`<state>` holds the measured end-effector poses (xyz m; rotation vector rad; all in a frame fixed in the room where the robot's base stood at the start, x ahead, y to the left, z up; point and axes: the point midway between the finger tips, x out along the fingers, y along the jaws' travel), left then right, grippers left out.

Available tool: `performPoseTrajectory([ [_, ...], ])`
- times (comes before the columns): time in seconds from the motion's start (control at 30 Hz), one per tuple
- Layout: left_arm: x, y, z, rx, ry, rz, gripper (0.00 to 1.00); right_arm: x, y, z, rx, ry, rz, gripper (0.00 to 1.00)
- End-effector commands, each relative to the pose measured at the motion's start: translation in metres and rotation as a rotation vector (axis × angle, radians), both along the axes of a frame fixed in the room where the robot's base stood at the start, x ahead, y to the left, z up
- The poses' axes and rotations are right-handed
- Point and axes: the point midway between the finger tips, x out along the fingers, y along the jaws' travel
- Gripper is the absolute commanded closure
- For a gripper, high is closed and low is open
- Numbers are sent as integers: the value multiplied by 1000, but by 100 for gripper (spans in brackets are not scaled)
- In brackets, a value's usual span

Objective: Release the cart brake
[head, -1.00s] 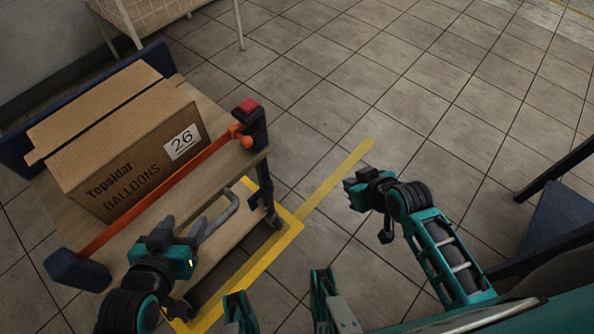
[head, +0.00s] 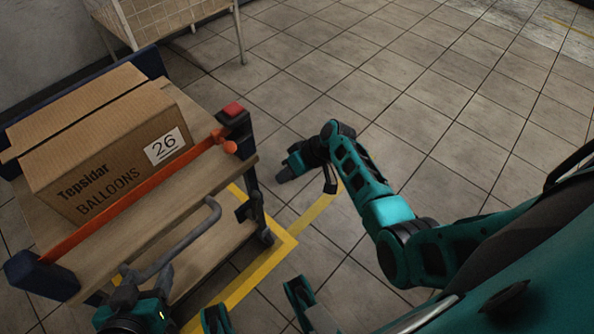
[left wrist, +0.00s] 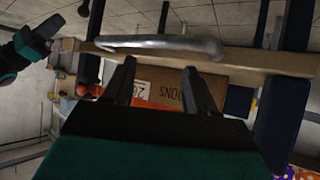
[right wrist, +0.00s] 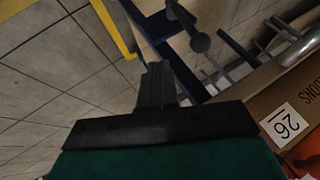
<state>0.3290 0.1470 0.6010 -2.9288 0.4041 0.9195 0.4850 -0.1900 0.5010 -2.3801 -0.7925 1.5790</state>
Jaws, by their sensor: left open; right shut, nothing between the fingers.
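The cart (head: 205,175) has wooden shelves, dark blue posts and a grey bent handle (head: 202,222) on its near side. A red block (head: 233,109) tops its right corner post, beside the orange bar's round knob (head: 229,147). I cannot tell which part is the brake. My left gripper (head: 142,276) is open at the handle's near end; in the left wrist view the handle (left wrist: 160,44) crosses just beyond the fingertips. My right gripper (head: 286,174) is shut and empty, right of the cart's corner post. In the right wrist view a grey round part (right wrist: 200,42) shows beyond its fingers.
A cardboard balloon box (head: 95,160) marked 26 sits on the cart behind the orange bar (head: 140,190). Yellow floor tape (head: 262,262) runs beside the cart. A pale rack (head: 180,25) stands behind. Tiled floor right of the cart is clear.

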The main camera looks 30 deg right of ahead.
Motion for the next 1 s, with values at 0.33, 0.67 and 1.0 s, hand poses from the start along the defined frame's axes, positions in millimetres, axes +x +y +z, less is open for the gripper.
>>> performPoseTrajectory([
  [0.33, 7, -8, 6, -20, -19, -6, 43, 0, 43, -15, -1, -1, -1, 100],
  [0.67, 6, -9, 5, -20, -14, -7, 43, -1, 48, -14, -2, -1, -2, 100],
  [1.0, 5, -7, 16, -16, -15, -4, 43, -6, 58, -6, -2, 1, 0, 100],
])
